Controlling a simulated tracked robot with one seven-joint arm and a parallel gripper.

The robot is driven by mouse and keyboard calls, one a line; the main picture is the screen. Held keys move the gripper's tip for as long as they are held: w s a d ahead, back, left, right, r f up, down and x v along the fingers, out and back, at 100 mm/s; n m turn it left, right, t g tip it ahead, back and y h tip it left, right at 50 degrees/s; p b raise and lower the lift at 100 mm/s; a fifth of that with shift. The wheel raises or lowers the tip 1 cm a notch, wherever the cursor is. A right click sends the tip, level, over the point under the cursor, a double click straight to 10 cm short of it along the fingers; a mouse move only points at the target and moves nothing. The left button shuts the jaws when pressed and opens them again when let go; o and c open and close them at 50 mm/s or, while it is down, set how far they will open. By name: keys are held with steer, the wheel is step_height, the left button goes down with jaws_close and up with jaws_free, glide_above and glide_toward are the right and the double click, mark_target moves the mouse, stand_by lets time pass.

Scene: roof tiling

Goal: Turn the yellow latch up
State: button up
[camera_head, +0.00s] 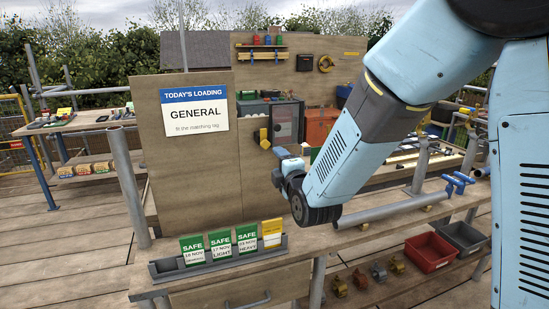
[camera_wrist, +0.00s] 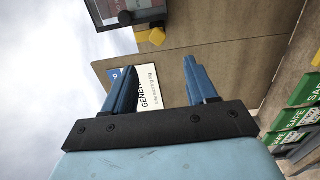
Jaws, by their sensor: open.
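A yellow latch (camera_head: 264,138) is at the left edge of a small grey box with a dark window (camera_head: 285,122), by the plywood panel. In the wrist view, a yellow block that looks like the same latch (camera_wrist: 156,36) is beyond the fingertips, close to a dark-windowed box (camera_wrist: 116,8). Its exact angle is hard to tell. My gripper (camera_head: 281,162) is just below the latch in the head view, and I cannot tell the depth gap. In the wrist view my gripper (camera_wrist: 160,66) has its two blue fingers apart with nothing between them.
A plywood board (camera_head: 190,150) with a "GENERAL" sign (camera_head: 194,116) stands left of the gripper. A grey tray (camera_head: 165,269) of green and yellow tags (camera_head: 272,233) is in front. Pipes (camera_head: 395,210) and a red bin (camera_head: 431,253) are to the right.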

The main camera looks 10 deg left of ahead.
steer(key=shift+v, duration=1.1)
steer(key=s+d+r+m+g+h, duration=0.25)
steer(key=d+m, duration=0.45)
steer(key=d, duration=0.4)
steer(key=s+d+r+m+g+h, duration=0.1)
steer(key=d+r+m+g+h, duration=0.15)
steer(key=d+m, duration=0.6)
steer(key=s+d+m+g+h, duration=0.4)
steer(key=s+d+m, duration=0.5)
steer(key=s+d, duration=0.8)
steer(key=shift+s+r+g+h, duration=0.3)
steer(key=shift+s+r, duration=0.15)
steer(key=shift+s, duration=0.4)
steer(key=shift+c, duration=0.5)
